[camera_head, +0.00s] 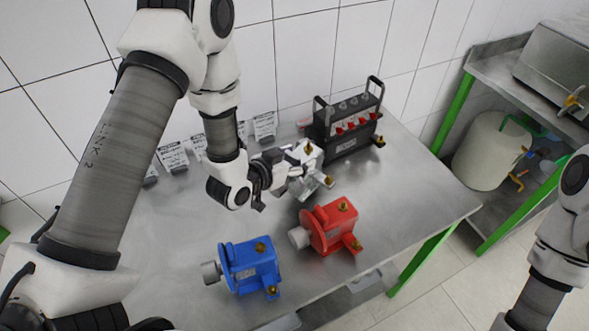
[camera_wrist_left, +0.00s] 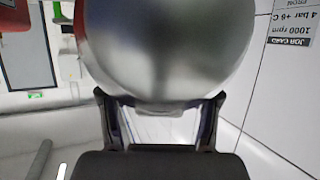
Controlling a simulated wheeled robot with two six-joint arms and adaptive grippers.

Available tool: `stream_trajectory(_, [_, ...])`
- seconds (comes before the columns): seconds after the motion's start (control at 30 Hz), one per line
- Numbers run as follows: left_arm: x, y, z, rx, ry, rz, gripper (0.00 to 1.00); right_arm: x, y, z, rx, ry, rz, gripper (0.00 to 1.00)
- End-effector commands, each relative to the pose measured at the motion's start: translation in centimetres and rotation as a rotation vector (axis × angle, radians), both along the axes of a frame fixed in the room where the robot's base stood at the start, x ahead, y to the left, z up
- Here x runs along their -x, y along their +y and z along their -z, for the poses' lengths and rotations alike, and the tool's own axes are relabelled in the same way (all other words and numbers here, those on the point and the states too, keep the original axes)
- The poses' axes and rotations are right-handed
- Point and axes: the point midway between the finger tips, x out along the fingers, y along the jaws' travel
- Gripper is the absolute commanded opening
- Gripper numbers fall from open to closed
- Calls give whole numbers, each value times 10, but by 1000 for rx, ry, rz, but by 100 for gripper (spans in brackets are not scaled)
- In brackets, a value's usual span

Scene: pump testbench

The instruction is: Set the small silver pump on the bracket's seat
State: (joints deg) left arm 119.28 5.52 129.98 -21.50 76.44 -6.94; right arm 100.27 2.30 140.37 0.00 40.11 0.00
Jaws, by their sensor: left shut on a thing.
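The small silver pump (camera_head: 308,172) has brass-coloured fittings and is in my left gripper (camera_head: 280,170), over the back middle of the steel table. In the left wrist view the pump (camera_wrist_left: 165,45) is a large, shiny rounded body filling the upper middle, between and beyond the two fingers of my left gripper (camera_wrist_left: 160,105). The gripper is shut on it. I cannot tell the pump's exact height over the table. I cannot make out a bracket or its seat for certain in either view. My right gripper is out of view; only part of that arm shows at the lower right.
A black unit (camera_head: 345,128) with two handles and red knobs stands close behind the pump. A red pump (camera_head: 328,228) and a blue pump (camera_head: 250,266) stand nearer the front of the table (camera_head: 420,190). Several cards (camera_head: 265,127) line the wall. A side shelf (camera_head: 480,75) is at right.

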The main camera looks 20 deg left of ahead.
Motion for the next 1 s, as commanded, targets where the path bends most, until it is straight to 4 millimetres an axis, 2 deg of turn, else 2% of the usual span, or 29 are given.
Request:
stream_trajectory(0.23, [0,0,35,0,-1,1,0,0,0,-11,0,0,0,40])
stream_trajectory(0.57, [0,0,41,0,-3,0,0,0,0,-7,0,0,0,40])
stream_trajectory(0.6, [1,0,41,0,1,1,69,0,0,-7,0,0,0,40])
stream_trajectory(0.67, [1,0,41,0,1,0,87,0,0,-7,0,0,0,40])
stream_trajectory(1.0, [1,0,38,0,1,0,87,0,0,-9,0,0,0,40])
